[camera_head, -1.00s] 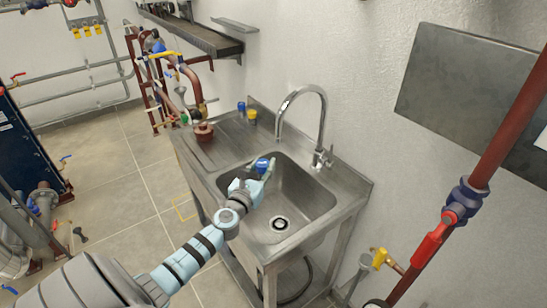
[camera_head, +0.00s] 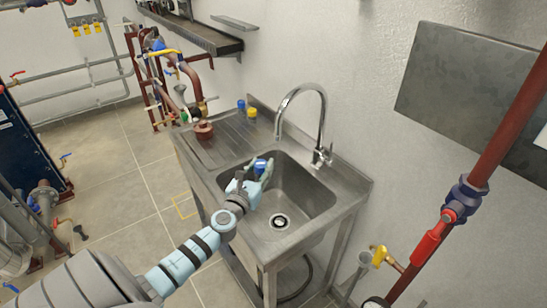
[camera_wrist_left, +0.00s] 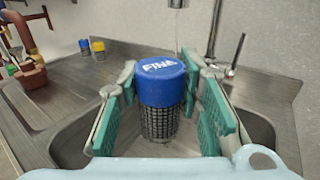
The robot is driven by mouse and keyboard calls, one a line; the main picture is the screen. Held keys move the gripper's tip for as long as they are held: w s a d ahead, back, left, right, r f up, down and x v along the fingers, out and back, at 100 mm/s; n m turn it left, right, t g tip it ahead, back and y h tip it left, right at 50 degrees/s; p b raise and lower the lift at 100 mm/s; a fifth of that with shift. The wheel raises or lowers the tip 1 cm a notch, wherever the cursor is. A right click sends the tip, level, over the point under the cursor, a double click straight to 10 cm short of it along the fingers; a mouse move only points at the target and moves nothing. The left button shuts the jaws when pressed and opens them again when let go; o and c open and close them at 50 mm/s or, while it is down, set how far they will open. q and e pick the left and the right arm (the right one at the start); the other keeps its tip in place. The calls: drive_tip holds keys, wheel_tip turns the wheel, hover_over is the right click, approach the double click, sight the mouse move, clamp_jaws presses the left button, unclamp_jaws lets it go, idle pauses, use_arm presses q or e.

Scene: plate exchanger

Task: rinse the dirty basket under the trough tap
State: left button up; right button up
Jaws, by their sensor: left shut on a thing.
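The basket (camera_wrist_left: 160,97) has a blue cap marked "FINE" and a dark mesh body. It stands upright between the green-padded fingers of my left gripper (camera_wrist_left: 162,118), which is shut on it. In the head view the blue cap (camera_head: 260,165) shows over the left part of the sink basin (camera_head: 305,190), with my left gripper (camera_head: 256,177) around it. The curved tap (camera_head: 322,120) rises behind the basin, to the right of the basket. In the wrist view a faint streak hangs below the spout (camera_wrist_left: 178,4), behind the basket; I cannot tell whether it is water. My right gripper is not in view.
A blue cup-like piece (camera_head: 241,106) and a yellow one (camera_head: 251,114) stand at the back of the drainboard (camera_head: 220,146). A red-brown fitting (camera_head: 203,131) sits on its left. A red pipe (camera_head: 500,130) runs along the right. The basin floor around the drain is clear.

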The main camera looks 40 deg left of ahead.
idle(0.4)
use_arm(q)
drive_tip(key=s+r+p, duration=0.4)
drive_tip(key=s, duration=0.1)
drive_tip(key=shift+d, duration=0.45)
drive_tip(key=shift+w, duration=0.1)
